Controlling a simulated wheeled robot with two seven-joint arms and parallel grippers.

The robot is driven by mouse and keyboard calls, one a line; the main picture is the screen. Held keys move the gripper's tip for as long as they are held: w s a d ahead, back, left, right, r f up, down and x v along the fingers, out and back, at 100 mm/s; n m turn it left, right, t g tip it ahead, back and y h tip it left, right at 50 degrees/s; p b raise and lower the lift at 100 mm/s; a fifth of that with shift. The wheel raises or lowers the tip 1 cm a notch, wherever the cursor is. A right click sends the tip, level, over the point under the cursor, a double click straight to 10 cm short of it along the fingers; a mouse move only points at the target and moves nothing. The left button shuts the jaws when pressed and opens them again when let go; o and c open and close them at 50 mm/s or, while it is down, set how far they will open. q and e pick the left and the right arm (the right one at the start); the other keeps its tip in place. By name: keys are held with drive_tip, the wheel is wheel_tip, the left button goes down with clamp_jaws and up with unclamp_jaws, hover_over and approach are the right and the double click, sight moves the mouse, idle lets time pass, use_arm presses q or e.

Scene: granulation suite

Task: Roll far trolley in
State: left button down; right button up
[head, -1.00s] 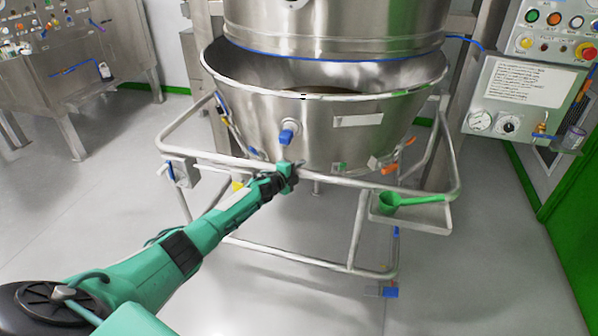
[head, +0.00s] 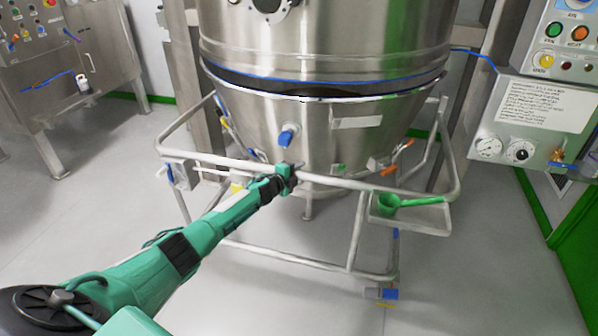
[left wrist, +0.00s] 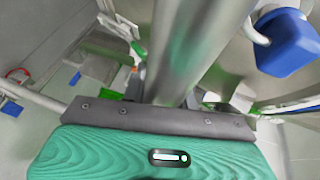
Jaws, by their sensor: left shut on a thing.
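The trolley (head: 258,166) is a tubular steel frame on castors that carries a conical steel bowl (head: 260,125). The bowl sits under a large steel vessel (head: 325,45), its rim close below the vessel's blue-edged lower rim, with a dark gap between them. My left gripper (head: 292,171) is shut on the trolley's front top rail. In the left wrist view the rail (left wrist: 195,45) runs up between the fingers, with a blue valve handle (left wrist: 288,42) at the right. My right gripper is not in view.
A green scoop (head: 405,202) lies in a small tray at the trolley's right corner. A control panel with gauges (head: 530,115) stands at the right, by a green-edged wall. A steel cabinet (head: 65,75) stands at the back left. The floor in front is clear.

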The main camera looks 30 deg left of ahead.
use_arm(q)
drive_tip(key=shift+w+a+r, duration=0.1)
drive_tip(key=shift+r, duration=0.15)
drive_tip(key=c, duration=1.1)
unclamp_jaws()
drive_tip(key=shift+r, duration=0.2)
drive_tip(key=v, duration=0.1)
drive_tip(key=p+v, duration=0.1)
drive_tip(key=v, duration=0.1)
drive_tip(key=shift+s+f, duration=0.2)
drive_tip(key=shift+s, duration=0.2)
drive_tip(key=p+v, duration=0.1)
drive_tip(key=v, duration=0.9)
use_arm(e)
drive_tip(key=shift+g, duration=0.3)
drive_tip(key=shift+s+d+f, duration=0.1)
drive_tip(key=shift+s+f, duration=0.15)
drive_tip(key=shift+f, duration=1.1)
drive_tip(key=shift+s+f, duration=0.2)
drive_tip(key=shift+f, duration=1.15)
use_arm(q)
drive_tip(key=shift+s+f, duration=0.15)
drive_tip(key=shift+f, duration=0.05)
